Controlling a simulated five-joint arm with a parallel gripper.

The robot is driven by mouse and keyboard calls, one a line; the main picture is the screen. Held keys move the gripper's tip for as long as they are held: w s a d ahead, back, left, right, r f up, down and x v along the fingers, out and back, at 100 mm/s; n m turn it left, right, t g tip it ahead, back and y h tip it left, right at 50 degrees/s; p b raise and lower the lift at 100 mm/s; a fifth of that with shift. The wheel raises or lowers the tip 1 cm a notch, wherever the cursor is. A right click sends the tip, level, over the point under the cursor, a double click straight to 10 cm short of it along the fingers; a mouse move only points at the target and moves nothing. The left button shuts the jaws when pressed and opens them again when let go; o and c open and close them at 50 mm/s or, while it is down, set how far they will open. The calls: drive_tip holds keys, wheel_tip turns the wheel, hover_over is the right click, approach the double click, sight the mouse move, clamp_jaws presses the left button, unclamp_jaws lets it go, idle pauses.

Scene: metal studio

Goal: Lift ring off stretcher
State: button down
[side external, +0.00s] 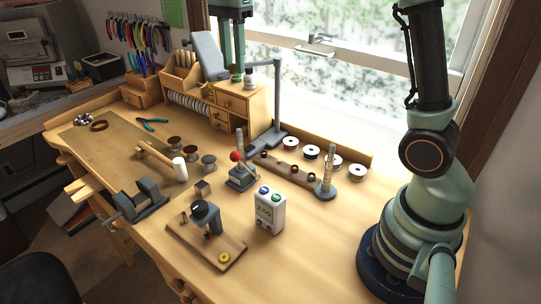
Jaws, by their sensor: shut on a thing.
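The ring stretcher (241,180) stands upright mid-bench, with a grey base, a red ball on its lever and a metal post rising behind. No ring can be made out on its post.
A grey stand (278,95) rises behind the stretcher. A wooden bar (285,169) with dark pegs and a ribbed metal post (328,175) stand to its right. Bare bench lies at front right.

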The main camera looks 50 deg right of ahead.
drive_tip(key=shift+f, duration=1.7)
drive_tip(key=shift+f, duration=0.15)
drive_tip(key=shift+f, duration=2.1)
drive_tip(key=shift+f, duration=2.2)
